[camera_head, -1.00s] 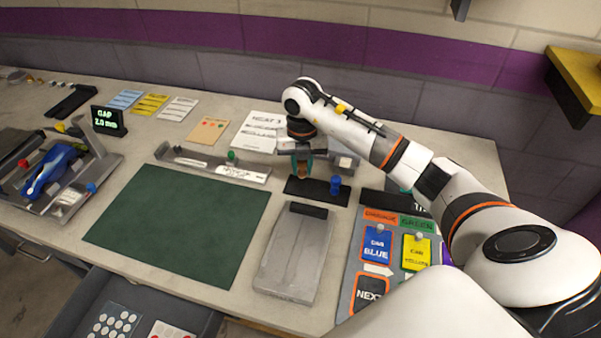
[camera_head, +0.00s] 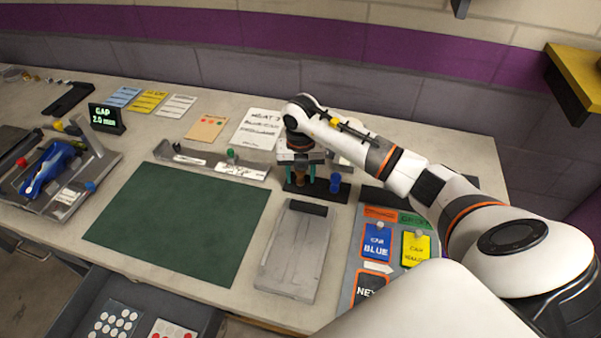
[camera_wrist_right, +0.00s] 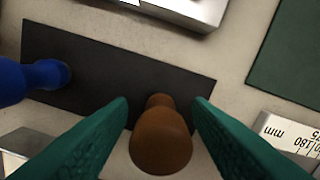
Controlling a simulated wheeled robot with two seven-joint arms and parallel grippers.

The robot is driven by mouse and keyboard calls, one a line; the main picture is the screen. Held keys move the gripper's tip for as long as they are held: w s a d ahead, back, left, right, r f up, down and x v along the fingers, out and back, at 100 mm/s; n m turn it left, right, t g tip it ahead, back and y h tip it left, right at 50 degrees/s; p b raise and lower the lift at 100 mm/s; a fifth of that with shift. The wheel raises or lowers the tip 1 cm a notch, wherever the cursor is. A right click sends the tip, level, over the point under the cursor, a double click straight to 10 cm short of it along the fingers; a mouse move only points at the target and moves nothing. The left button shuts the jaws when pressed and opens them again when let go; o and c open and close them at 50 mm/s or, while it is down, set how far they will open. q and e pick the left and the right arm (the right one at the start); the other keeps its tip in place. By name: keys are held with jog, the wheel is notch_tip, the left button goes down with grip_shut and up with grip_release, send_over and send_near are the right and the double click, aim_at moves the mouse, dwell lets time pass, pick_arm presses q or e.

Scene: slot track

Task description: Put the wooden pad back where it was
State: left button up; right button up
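The wooden pad (camera_wrist_right: 160,141) is a brown, rounded piece with a narrow knob. In the right wrist view it sits between the green fingers of my right gripper (camera_wrist_right: 162,112), with a gap showing on each side. In the head view the pad (camera_head: 299,180) stands at the dark strip (camera_head: 318,194), left of a blue peg-like piece (camera_head: 335,184). My right gripper (camera_head: 301,174) is open around the pad from above. The pad's contact with the strip is partly hidden. My left gripper is not in view.
A grey block (camera_head: 293,255) lies in front of the strip. A green mat (camera_head: 180,222) is to the left. A metal rail (camera_head: 210,163) lies behind the mat. A card panel (camera_head: 377,265) is at right, with a white sheet (camera_head: 258,128) behind.

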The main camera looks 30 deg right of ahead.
jog(key=shift+r, duration=0.2)
jog(key=shift+w+r, duration=0.1)
jog(key=shift+r, duration=0.25)
notch_tip(320, 180, up, 11)
jog(key=b, duration=0.2)
dwell(0.3)
